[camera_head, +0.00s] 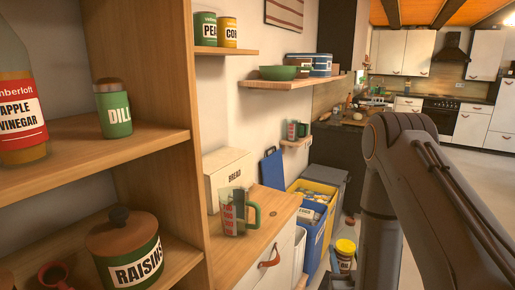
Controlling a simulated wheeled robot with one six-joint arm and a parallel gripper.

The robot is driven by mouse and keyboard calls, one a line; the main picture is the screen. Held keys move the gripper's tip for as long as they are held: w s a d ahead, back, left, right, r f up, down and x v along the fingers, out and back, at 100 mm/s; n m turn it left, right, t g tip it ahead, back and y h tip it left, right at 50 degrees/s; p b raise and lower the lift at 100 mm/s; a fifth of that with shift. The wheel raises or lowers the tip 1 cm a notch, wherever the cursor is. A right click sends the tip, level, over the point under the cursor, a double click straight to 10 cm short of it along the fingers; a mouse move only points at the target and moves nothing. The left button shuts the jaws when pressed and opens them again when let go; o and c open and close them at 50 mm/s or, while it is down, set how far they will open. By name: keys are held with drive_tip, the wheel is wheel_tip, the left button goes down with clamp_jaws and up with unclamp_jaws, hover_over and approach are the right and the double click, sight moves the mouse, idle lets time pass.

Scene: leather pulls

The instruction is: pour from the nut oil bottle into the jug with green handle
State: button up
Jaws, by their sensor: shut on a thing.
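A clear jug with a green handle (238,212) and red markings stands upright on the wooden cabinet top, handle to the right. A second, similar jug with a green handle (298,130) stands farther back on a small wall shelf.
A bread box (226,176) stands behind the near jug. The left shelving (165,130) holds a vinegar bottle (20,110), a dill jar (113,108) and a raisins pot (125,245).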

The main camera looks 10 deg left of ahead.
drive_tip(key=w+a+r+n+g+y+p, duration=0.1)
drive_tip(key=w+a+r+n+y+p, duration=0.2)
drive_tip(key=a+r, duration=1.1)
drive_tip(key=w+a+r+n+y+p, duration=0.1)
drive_tip(key=w+a+r+y+p, duration=0.3)
drive_tip(key=a+r, duration=1)
drive_tip(key=shift+w+d+f+n+h+b, duration=0.85)
drive_tip(key=shift+f+n+b, duration=1.15)
drive_tip(key=shift+f, duration=3.05)
drive_tip(key=w+d+r+n+p, duration=0.1)
drive_tip(key=d+r+n+p, duration=0.3)
drive_tip(key=n, duration=0.7)
drive_tip(key=shift+d+r+g+h+p, duration=0.25)
drive_tip(key=shift+d+g+h+p, duration=0.1)
drive_tip(key=shift+d+p, duration=0.3)
drive_tip(key=shift+r+n+b, duration=0.4)
drive_tip(key=shift+r+n, duration=0.2)
